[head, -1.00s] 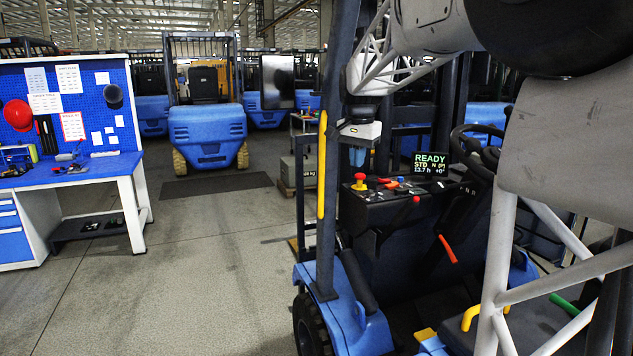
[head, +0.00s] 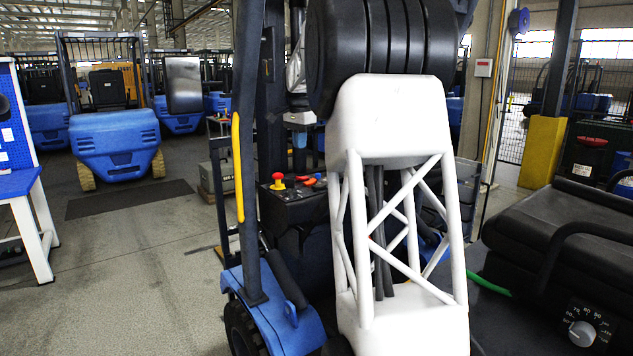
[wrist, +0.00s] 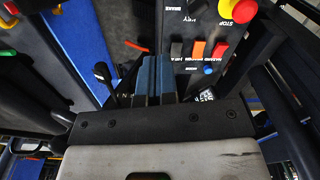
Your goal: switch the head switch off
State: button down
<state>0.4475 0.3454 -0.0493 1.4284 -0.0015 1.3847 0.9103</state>
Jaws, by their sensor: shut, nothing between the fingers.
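In the wrist view the dash panel (wrist: 205,25) carries a row of small controls: a dark one (wrist: 176,50), an orange one (wrist: 197,48) and a red-orange one (wrist: 220,52). White labels under them are too small to read surely, so I cannot tell which is the head switch. My gripper (wrist: 152,62) is shut and empty, its blue fingers together just left of the dark control. I cannot tell if they touch the panel. In the head view my gripper (head: 299,142) hangs above and behind the dash (head: 295,207); the switches there are not clear.
A red stop button on a yellow base (wrist: 240,10) sits near the row, also in the head view (head: 278,181). A blue knob (wrist: 208,71) and a black lever (wrist: 102,72) are close to the fingers. A post with a yellow grip (head: 238,165) stands left of the dash.

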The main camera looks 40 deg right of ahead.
aim_at(317, 186)
jog(key=w+d+f+m, duration=0.2)
jog(key=w+d, duration=0.2)
jog(key=d, duration=0.5)
jog(key=shift+w+d, duration=0.25)
jog(key=shift+d, duration=0.1)
jog(key=shift+f, duration=0.15)
notch_tip(317, 186, down, 14)
jog(key=shift+r, duration=0.15)
dwell(0.5)
dwell(0.3)
